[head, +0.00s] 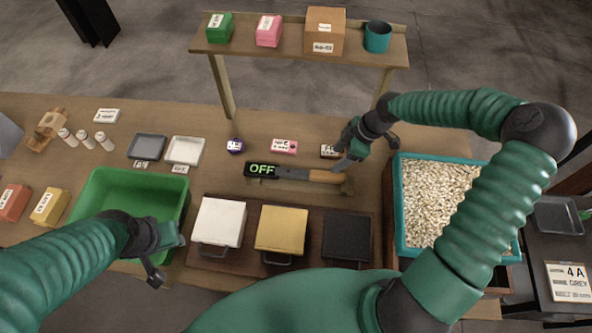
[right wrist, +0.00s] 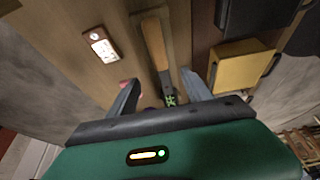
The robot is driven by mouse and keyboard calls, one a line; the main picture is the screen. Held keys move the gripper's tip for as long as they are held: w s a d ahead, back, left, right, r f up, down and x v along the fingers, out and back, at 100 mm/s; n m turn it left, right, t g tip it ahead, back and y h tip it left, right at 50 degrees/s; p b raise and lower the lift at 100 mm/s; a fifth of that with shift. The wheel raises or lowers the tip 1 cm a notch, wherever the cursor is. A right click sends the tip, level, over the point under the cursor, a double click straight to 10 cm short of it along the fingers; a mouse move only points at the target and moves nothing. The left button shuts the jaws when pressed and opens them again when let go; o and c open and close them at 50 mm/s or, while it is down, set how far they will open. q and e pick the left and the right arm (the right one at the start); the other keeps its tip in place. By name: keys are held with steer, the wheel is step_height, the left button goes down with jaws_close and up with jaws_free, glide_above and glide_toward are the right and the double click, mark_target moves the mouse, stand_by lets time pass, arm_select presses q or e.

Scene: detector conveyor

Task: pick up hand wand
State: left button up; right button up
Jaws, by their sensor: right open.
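The hand wand lies on the table on a low wooden holder, with a black head (head: 262,169) showing a green "OFF" and a wooden handle (head: 312,175) pointing right. My right gripper (head: 345,155) is open beside the right end of the handle. In the right wrist view, the wooden handle (right wrist: 154,44) lies ahead of the open jaws (right wrist: 163,88), and the green lettering shows between the fingers. The fingers do not grip the wand. My left gripper (head: 168,255) looks open and empty at the front right of the green bin (head: 128,178).
White (head: 220,220), yellow (head: 282,230) and black (head: 347,236) handled boxes stand in front of the wand. A teal-rimmed crate (head: 398,215) of pale pellets is on the right. A raised shelf (head: 265,52) with boxes and a cup stands behind. Small labelled items lie behind the wand.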

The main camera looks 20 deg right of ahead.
mark_target(319, 173)
steer(key=x, duration=0.5)
steer(key=w+x, duration=0.1)
steer(key=x, duration=0.2)
steer(key=shift+r+p, duration=0.1)
steer(key=shift+p, duration=0.2)
steer(key=shift+a+f, duration=0.1)
steer(key=shift+f, duration=0.2)
steer(key=p+x, duration=0.1)
steer(key=s+p+x, duration=0.1)
steer(key=x, duration=0.1)
steer(key=shift+w+a+f, duration=0.1)
steer(key=shift+a+f, duration=0.15)
steer(key=shift+f, duration=0.1)
steer(key=shift+w+f, duration=0.1)
steer(key=shift+f, duration=0.2)
steer(key=shift+w+a+f, duration=0.1)
steer(key=shift+w+a, duration=0.05)
steer(key=shift+w, duration=0.05)
steer(key=shift+s, duration=0.15)
steer(key=c, duration=0.7)
arm_select(q)
steer(key=shift+w+r, duration=0.25)
steer(key=shift+r, duration=0.35)
steer(key=shift+w+r, duration=0.2)
steer(key=shift+r, duration=0.4)
arm_select(e)
jaws_close()
